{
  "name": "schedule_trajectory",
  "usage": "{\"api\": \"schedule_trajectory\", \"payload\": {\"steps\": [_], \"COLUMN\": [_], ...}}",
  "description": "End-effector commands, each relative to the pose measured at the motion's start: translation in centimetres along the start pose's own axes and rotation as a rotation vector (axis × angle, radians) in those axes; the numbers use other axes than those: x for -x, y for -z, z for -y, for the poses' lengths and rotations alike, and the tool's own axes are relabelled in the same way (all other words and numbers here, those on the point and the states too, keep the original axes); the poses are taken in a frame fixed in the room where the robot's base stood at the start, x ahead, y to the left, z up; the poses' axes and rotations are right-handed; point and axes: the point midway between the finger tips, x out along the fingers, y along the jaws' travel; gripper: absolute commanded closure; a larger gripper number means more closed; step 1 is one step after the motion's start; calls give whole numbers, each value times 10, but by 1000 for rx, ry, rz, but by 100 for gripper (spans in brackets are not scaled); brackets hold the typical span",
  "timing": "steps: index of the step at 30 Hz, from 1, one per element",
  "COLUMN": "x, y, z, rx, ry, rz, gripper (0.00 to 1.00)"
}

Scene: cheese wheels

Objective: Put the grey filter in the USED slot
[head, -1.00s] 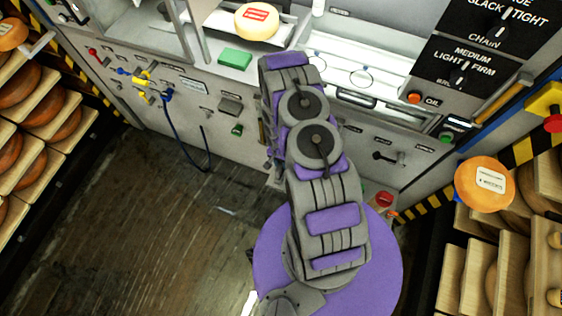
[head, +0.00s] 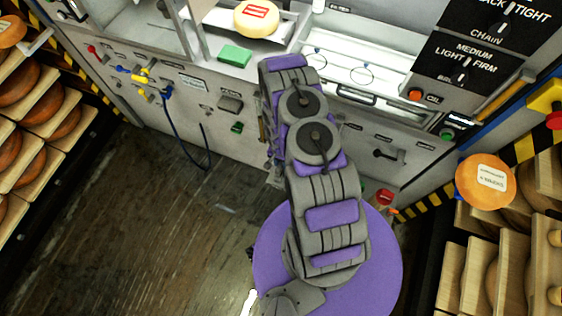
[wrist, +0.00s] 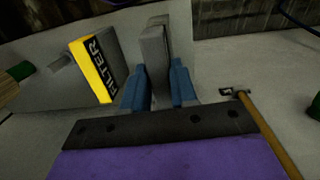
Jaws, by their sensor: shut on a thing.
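In the wrist view my gripper (wrist: 160,90) has its blue fingers closed on a grey slab, the grey filter (wrist: 155,50), which stands out beyond the fingertips. I cannot read a USED marking in any view, so I cannot tell where that slot is. In the head view my arm reaches to the machine front, and the gripper and filter are hidden behind it.
The grey machine (head: 215,115) carries knobs and levers. A wooden-coloured rod (wrist: 268,135) runs at right in the wrist view. A cheese wheel (head: 256,18) and green block (head: 235,56) lie on the machine. Cheese racks (head: 30,150) flank the open floor (head: 130,220).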

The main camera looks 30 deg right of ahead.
Motion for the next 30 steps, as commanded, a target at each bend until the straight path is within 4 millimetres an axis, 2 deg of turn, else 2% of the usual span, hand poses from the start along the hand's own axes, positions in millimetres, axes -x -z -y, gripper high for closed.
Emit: {"api": "schedule_trajectory", "payload": {"steps": [30], "x": [-23], "y": [1], "z": [1], "rx": [0], "ry": [-1], "rz": [2], "gripper": [100]}}
